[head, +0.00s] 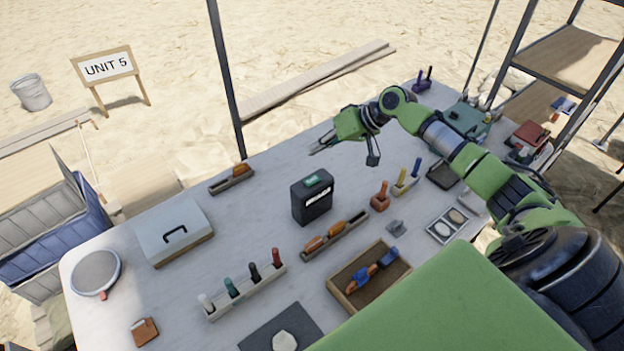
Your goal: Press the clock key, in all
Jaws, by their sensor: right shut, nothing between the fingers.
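A black box with a green key on its top (314,180) and a white label on its front, which looks like the clock (311,206), stands upright near the middle of the table. My right gripper (322,145) is shut and empty. It hangs above the far part of the table, behind the clock in the picture, and is apart from the green key. My left gripper is not in view.
The white table (240,212) holds a grey lidded case (175,228) at left, a rack of coloured-handled tools (245,290) in front, and a wooden tray (345,290). Shelving (570,60) stands at right.

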